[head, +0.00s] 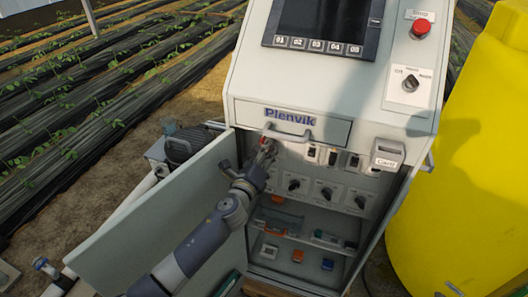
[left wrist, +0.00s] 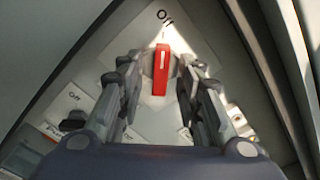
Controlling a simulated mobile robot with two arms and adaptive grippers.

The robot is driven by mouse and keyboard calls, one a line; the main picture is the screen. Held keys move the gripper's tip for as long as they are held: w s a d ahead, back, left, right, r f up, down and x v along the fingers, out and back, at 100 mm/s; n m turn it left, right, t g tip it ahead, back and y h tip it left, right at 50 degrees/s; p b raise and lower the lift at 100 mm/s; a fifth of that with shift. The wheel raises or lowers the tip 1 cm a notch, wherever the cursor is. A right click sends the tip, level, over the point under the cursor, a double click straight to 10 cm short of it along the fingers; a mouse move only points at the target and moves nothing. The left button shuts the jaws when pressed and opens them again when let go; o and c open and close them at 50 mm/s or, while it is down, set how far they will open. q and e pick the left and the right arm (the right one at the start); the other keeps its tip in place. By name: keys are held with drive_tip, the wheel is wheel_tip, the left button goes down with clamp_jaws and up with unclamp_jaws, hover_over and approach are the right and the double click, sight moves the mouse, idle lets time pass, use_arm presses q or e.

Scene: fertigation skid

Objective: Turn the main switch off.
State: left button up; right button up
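The main switch has a red handle (left wrist: 160,72) on a pale square plate, and shows small and partly covered in the head view (head: 264,141), at the upper left inside the open cabinet. My left gripper (left wrist: 164,68) is at the switch, one finger on each side of the handle. Its fingers are apart, with a gap visible on the left; contact on the right is unclear. In the head view the left gripper (head: 266,157) reaches in past the door. My right gripper is out of view.
The cabinet door (head: 160,222) stands open to the left, close to my left arm. Black knobs (head: 326,193) and shelves with small items lie right and below. A red stop button (head: 421,27) is on top. A yellow tank (head: 465,160) stands at right.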

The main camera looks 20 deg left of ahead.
use_arm(q)
drive_tip(key=s, duration=1.2)
drive_tip(key=shift+a, duration=0.2)
drive_tip(key=s+a+f+n+g, duration=0.2)
drive_tip(key=s+f+n+g, duration=0.15)
drive_tip(key=f, duration=0.85)
drive_tip(key=s+a+f+n+g+y, duration=0.15)
drive_tip(key=s+f+n, duration=0.25)
drive_tip(key=f, duration=0.7)
drive_tip(key=s+a+f+n+g, duration=0.1)
drive_tip(key=s+f+n+g, duration=0.25)
drive_tip(key=f, duration=0.85)
drive_tip(key=s+f+n+g, duration=0.4)
drive_tip(key=s+f+n, duration=0.2)
drive_tip(key=s+f, duration=0.75)
drive_tip(key=s+f+n+g, duration=0.2)
drive_tip(key=s+f+n, duration=0.1)
drive_tip(key=s, duration=0.8)
drive_tip(key=s+d+f+n+g, duration=0.1)
drive_tip(key=s+f+n, duration=0.3)
drive_tip(key=s, duration=0.8)
drive_tip(key=shift+d+f+n+g+h, duration=0.2)
drive_tip(key=shift+n+g+h, duration=0.25)
drive_tip(key=shift+g, duration=0.3)
